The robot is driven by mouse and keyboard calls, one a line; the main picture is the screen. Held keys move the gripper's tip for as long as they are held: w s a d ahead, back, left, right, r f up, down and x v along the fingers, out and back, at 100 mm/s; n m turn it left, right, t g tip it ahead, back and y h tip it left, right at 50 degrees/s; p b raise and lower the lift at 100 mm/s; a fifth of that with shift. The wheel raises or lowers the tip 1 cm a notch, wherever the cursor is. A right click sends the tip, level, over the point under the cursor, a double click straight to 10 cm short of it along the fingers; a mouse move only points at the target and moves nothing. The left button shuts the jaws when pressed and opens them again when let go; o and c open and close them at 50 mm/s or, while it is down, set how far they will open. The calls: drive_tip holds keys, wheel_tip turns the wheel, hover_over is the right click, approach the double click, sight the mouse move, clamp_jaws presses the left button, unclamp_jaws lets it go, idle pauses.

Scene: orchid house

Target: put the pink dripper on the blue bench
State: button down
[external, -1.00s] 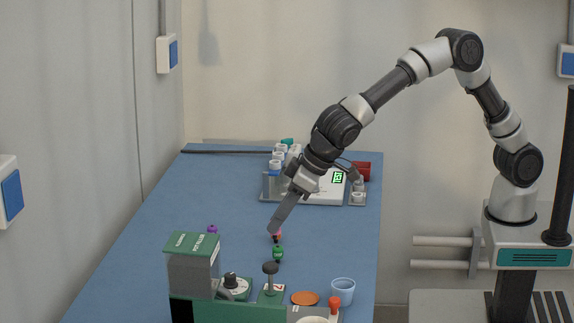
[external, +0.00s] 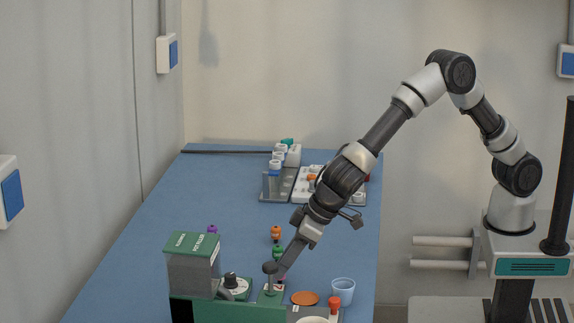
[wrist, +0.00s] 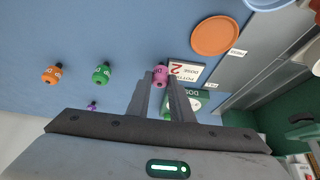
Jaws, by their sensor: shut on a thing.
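The pink dripper (wrist: 160,76) is between the fingertips of my gripper (wrist: 160,92) in the wrist view. My gripper is shut on it. In the external view my gripper (external: 280,272) is low at the near end of the blue bench (external: 160,225), beside the green dosing station, and the dripper is mostly hidden there.
Orange (external: 276,233), green (external: 278,251) and purple (external: 212,230) drippers stand on the bench close by. The green potting station (external: 195,262), an orange disc (external: 305,298) and a blue cup (external: 342,290) are near. The bench's left and middle are clear.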

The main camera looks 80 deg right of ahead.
drive_tip(key=shift+f, duration=0.15)
drive_tip(key=c, duration=1.6)
unclamp_jaws()
drive_tip(key=shift+r, duration=0.45)
drive_tip(key=p+v, duration=0.1)
drive_tip(key=v, duration=1)
drive_tip(key=shift+s+r+p, duration=0.2)
drive_tip(key=shift+s+p, duration=0.05)
drive_tip(key=shift+p, duration=0.05)
